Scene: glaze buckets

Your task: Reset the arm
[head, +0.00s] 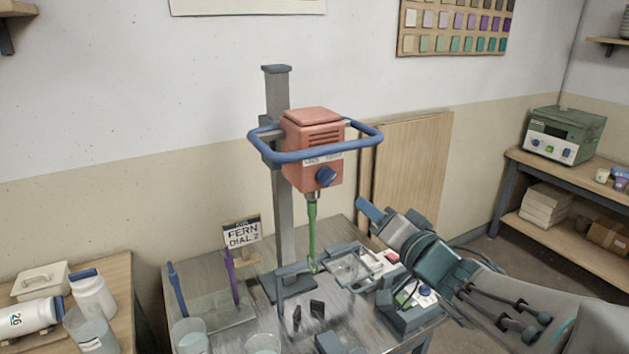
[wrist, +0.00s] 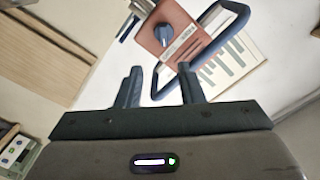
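My gripper (head: 371,220) is at the end of my arm, which reaches in from the right in the head view. It is raised above the bench and points up and left, to the right of the red mixer (head: 312,148). In the wrist view my gripper's two dark fingers (wrist: 160,88) stand apart with nothing between them. The red mixer with its blue dial (wrist: 165,33) shows beyond the fingers there. In the head view one finger shows clearly; the other is hard to make out.
The mixer's green shaft (head: 312,235) hangs over the metal bench (head: 245,325). A sign (head: 242,233) reads "FERN DIAL 2". Blue and purple upright sticks stand at left. White bottles (head: 93,295) are on the left table. A green machine (head: 563,136) sits on the right shelf.

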